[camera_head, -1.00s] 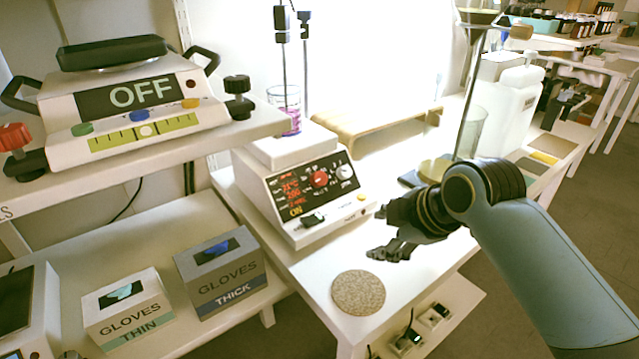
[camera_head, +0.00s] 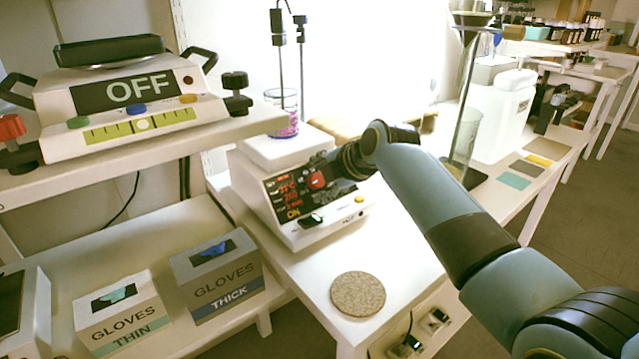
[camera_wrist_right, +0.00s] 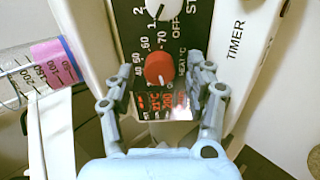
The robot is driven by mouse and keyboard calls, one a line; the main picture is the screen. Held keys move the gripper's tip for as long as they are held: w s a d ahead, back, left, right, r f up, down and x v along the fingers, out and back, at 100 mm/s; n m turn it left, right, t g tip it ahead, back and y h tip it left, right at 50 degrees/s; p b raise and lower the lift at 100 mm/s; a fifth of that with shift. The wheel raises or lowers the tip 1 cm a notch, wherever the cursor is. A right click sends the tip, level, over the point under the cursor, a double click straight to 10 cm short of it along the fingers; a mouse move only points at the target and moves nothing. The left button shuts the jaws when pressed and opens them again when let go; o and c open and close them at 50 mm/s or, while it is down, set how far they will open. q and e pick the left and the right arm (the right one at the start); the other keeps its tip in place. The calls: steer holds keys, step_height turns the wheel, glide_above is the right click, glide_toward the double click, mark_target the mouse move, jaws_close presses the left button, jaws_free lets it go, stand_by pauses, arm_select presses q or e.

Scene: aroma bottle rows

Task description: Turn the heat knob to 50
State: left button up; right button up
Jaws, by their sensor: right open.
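The hotplate stirrer (camera_head: 292,196) is a white box on the table with a dark panel that lights up red and yellow text, including "ON". Its red heat knob (camera_head: 316,181) shows just left of my right gripper (camera_head: 328,178). In the right wrist view the red knob (camera_wrist_right: 158,68) has a white pointer mark and printed numbers around it. My left gripper is not in view.
A beaker of pink liquid (camera_head: 283,112) stands on the stirrer's plate. A white speed knob (camera_wrist_right: 158,8) sits beyond the red one. A round cork mat (camera_head: 358,294) lies in front. A balance reading "OFF" (camera_head: 130,95) is on the left shelf, above two glove boxes (camera_head: 216,275).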

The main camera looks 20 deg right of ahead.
steer(key=shift+w+a+f, duration=0.15)
steer(key=shift+w+f, duration=0.1)
steer(key=shift+w, duration=0.1)
steer(key=shift+c, duration=0.4)
jaws_close()
